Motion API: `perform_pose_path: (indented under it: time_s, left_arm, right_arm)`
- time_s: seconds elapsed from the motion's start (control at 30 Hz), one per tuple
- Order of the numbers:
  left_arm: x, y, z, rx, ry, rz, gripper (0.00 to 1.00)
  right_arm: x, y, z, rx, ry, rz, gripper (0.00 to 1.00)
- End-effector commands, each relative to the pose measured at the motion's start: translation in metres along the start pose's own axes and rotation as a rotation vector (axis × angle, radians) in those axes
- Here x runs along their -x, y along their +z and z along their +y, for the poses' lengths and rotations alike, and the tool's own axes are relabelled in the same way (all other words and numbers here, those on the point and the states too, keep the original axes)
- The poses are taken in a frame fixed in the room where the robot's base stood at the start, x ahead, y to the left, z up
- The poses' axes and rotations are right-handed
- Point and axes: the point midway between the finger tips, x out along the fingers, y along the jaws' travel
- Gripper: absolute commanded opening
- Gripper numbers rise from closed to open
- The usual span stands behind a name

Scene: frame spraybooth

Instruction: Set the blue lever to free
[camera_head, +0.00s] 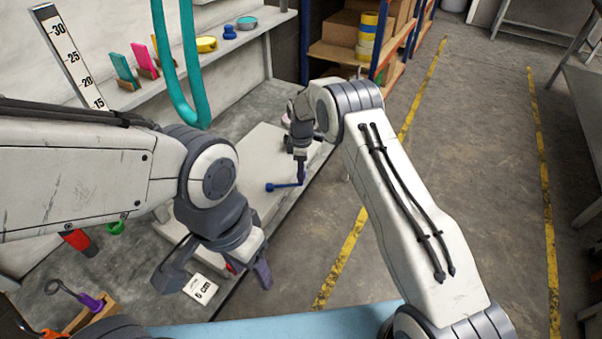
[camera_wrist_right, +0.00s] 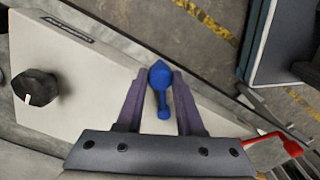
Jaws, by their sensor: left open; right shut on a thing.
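The blue lever (camera_head: 284,186) is on the pale panel box (camera_head: 262,143). In the head view its thin arm points left, with a knob at the left end. In the right wrist view the blue lever (camera_wrist_right: 160,78) lies between the two purple fingers of my right gripper (camera_wrist_right: 160,82). My right gripper (camera_head: 300,178) is shut on the lever at its right end in the head view. My left gripper (camera_head: 218,277) is open and empty, at the lower left, apart from the lever. I cannot read any free marking beside the lever.
A black knob (camera_wrist_right: 36,87) with a white mark sits on the box. A red handle (camera_wrist_right: 272,143) shows at lower right in the wrist view. A teal hose (camera_head: 181,100) hangs in front of the shelf. A white cm card (camera_head: 201,289) lies below my left gripper.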

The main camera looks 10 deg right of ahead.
Motion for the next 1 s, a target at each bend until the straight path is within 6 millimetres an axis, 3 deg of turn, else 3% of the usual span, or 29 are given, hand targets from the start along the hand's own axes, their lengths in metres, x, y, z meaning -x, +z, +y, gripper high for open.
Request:
perform_pose_path:
  time_s: [0.37,0.4,0.47,0.5,0.83,1.0]
  left_arm:
    - [0.000,0.000,0.000,0.000,0.000,0.000,0.55]
    - [0.000,0.000,0.000,0.000,0.000,0.000,0.55]
    - [0.000,0.000,0.000,0.000,0.000,0.000,0.55]
    - [0.000,0.000,0.000,0.000,0.000,0.000,0.55]
    - [0.000,0.000,0.000,0.000,0.000,0.000,0.55]
    - [-0.001,0.000,0.000,0.000,0.000,0.000,0.55]
  right_arm:
    - [0.002,-0.001,0.004,0.009,0.012,0.002,0.00]
    - [0.002,-0.001,0.004,0.009,0.013,0.002,0.40]
    - [0.002,-0.001,0.004,0.008,0.013,0.002,0.63]
    - [0.002,-0.001,0.004,0.008,0.012,0.002,0.67]
    - [0.003,0.000,0.002,0.006,0.007,0.001,0.67]
    - [0.025,0.000,0.003,0.006,0.009,0.002,0.67]
